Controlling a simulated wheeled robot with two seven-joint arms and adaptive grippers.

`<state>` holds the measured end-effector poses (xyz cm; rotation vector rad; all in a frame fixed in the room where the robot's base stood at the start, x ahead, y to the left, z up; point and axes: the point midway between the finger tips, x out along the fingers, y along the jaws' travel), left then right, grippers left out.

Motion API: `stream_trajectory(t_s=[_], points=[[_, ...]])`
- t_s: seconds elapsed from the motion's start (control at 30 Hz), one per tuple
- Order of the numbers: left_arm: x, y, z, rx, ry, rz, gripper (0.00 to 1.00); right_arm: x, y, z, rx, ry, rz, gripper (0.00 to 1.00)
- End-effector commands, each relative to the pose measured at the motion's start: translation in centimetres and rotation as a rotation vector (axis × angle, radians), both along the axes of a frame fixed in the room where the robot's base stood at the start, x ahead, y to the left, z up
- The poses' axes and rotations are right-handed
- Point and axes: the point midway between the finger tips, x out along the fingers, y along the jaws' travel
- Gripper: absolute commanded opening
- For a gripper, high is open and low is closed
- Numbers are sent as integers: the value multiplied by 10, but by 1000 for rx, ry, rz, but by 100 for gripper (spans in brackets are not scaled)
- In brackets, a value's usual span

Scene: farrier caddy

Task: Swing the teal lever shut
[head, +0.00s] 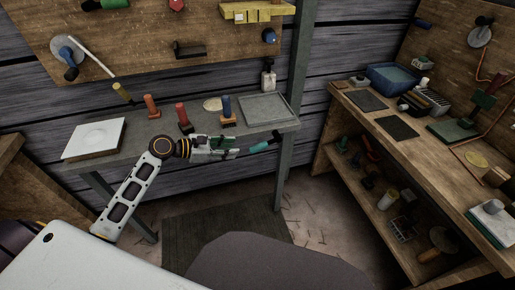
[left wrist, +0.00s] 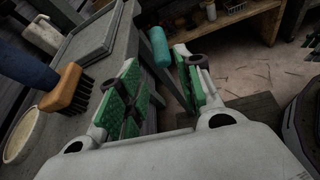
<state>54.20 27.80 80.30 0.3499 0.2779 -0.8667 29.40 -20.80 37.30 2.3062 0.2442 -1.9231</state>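The teal lever (head: 262,146) sticks out by the right front corner of the grey workbench, with a dark part (head: 280,139) at its right end. In the left wrist view its teal grip (left wrist: 160,47) shows just beyond my fingertips, in line with the gap. My left gripper (head: 236,149) is at the bench's front edge, just left of the lever. Its green-padded fingers (left wrist: 158,62) are spread apart with nothing between them. I cannot tell whether a finger touches the grip. My right gripper is not in view.
On the grey bench (head: 150,118) stand a blue-handled brush (head: 227,110), red-handled tools (head: 182,115), a white board (head: 95,139) and a grey tray (head: 262,109). A bench leg (head: 280,180) stands below the lever. A wooden bench (head: 440,150) is at the right. Floor between is open.

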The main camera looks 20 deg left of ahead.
Motion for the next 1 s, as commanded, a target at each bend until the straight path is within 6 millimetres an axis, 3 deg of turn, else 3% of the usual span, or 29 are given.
stream_trajectory(t_s=[1.0], points=[[65,-73,-41,0,0,0,35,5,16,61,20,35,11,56]])
